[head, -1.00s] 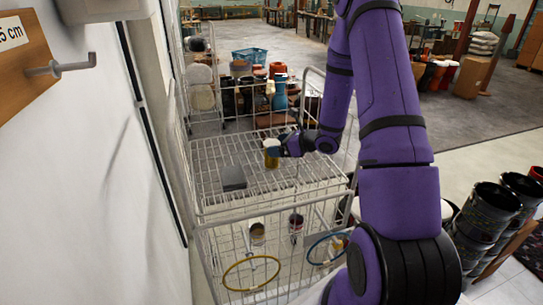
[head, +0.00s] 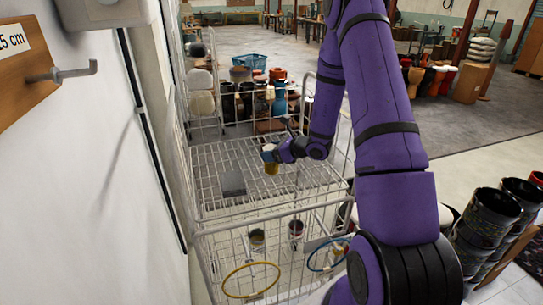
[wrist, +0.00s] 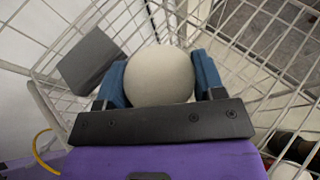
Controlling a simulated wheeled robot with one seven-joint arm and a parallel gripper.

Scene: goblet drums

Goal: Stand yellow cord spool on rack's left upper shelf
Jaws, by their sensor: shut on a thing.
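The yellow cord spool (head: 271,168) has a pale round end, which fills the middle of the wrist view (wrist: 160,76). My gripper (head: 272,154) is shut on it, with a blue finger on each side in the wrist view. In the head view the spool looks upright, over the middle of the white wire rack's upper shelf (head: 215,160). I cannot tell whether its base touches the wires. A dark grey block (head: 233,182) is on the shelf's left part, to the left of the spool; it also shows at upper left in the wrist view (wrist: 90,60).
Wire side panels rise around the shelf. Below it are a yellow hoop (head: 250,281), a blue hoop (head: 328,254) and two small cans (head: 257,238). A white wall (head: 80,200) runs close along the left. Bare shelf wires lie behind and right of the block.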

